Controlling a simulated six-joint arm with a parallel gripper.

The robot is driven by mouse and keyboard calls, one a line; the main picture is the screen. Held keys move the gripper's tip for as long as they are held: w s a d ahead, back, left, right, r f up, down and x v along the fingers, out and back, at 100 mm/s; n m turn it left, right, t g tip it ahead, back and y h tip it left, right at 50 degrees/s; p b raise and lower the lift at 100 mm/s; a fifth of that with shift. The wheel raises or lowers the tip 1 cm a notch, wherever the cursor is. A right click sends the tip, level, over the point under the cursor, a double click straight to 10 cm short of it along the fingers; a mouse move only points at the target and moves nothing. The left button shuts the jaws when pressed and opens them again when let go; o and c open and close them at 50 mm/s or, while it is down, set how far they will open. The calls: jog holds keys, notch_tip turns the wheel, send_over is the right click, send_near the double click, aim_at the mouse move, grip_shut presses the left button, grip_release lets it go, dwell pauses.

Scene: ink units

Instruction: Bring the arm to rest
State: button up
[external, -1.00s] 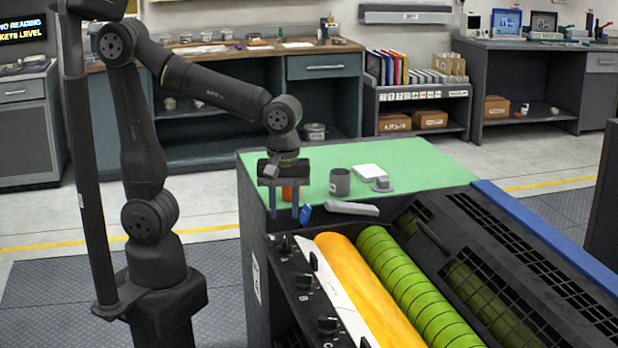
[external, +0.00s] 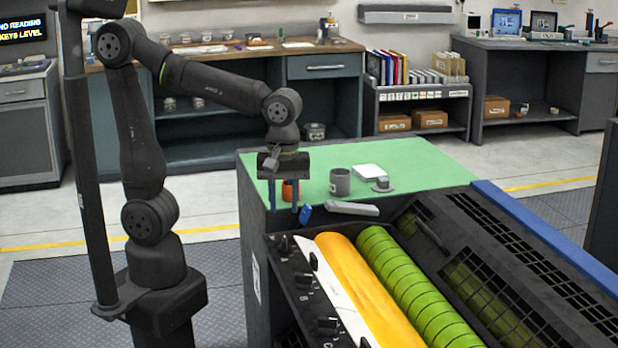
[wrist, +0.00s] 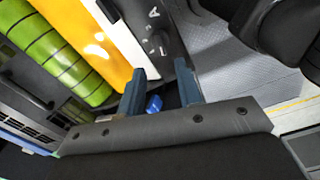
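My gripper (external: 284,195) hangs pointing down above the near left corner of the green mat (external: 410,155), at the edge of the ink unit. Its two blue fingers are apart with nothing between them; they also show spread in the wrist view (wrist: 165,92). An orange cup (external: 290,190) shows behind the fingers in the external view. A small blue object (external: 305,213) lies just right of the fingers; in the wrist view the blue object (wrist: 154,103) shows beside the left finger.
A grey cup (external: 340,182), a white pad (external: 369,171) and a grey scraper-like piece (external: 352,208) are on or by the mat. The yellow roller (external: 365,285) and green roller (external: 410,290) lie in front, beside black knobs (external: 303,281). Space above the mat is clear.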

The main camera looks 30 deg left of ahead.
aim_at(284, 239)
notch_tip(284, 239, down, 9)
jog(key=shift+r, duration=0.2)
jog(key=shift+r+m, duration=0.2)
jog(key=shift+m, duration=1.5)
jog(key=m, duration=1)
jog(key=shift+m, duration=1.9)
